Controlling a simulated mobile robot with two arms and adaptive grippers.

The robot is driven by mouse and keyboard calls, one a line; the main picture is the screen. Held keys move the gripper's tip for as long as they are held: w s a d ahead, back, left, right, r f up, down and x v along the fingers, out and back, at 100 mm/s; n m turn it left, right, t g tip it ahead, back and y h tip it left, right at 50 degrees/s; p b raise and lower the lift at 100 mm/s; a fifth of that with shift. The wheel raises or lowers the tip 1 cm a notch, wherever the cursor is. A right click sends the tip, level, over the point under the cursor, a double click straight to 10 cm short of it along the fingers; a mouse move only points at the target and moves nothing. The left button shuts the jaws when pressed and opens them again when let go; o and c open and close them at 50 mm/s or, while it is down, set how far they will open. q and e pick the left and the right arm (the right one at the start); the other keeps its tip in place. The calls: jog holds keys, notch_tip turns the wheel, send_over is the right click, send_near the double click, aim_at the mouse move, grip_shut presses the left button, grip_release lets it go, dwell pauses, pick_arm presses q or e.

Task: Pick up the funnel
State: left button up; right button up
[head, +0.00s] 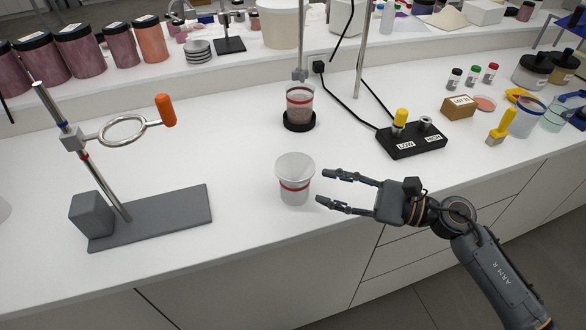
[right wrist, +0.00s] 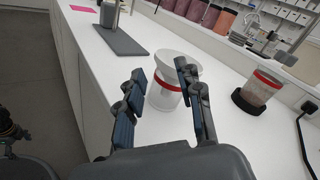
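A pale, wide-rimmed funnel (head: 294,165) sits on the mouth of a clear cup with a red band (head: 294,196), near the front edge of the counter. Its spout is hidden inside the cup. In the right wrist view the funnel (right wrist: 176,61) shows beyond my fingers, above the red-banded cup (right wrist: 164,97). My right gripper (head: 323,186) is open and empty, just right of the funnel and cup, fingers pointing at them. In the right wrist view its fingertips (right wrist: 160,72) are spread, with the cup showing between the fingers. My left gripper is not clearly seen.
A ring stand (head: 160,218) with an orange-handled ring (head: 165,110) stands at left. Behind the funnel, a second red-banded cup (head: 300,98) stands on a black base under a stirrer rod. A black LOW/HIGH control box (head: 411,140) lies at right. Counter around the funnel is clear.

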aim_at(290, 178)
jog(key=x, duration=0.2)
jog(key=shift+w+a+p, duration=0.15)
jog(key=shift+a+p, duration=0.2)
jog(key=shift+a, duration=0.05)
jog(key=shift+w+a, duration=0.1)
jog(key=shift+a, duration=0.2)
jog(key=shift+a+r, duration=0.1)
jog(key=shift+a, duration=0.15)
jog(key=p+x, duration=0.3)
jog(key=x, duration=0.1)
jog(key=shift+w+a, duration=0.1)
jog(key=shift+a, duration=0.25)
jog(key=shift+d, duration=0.1)
grip_shut()
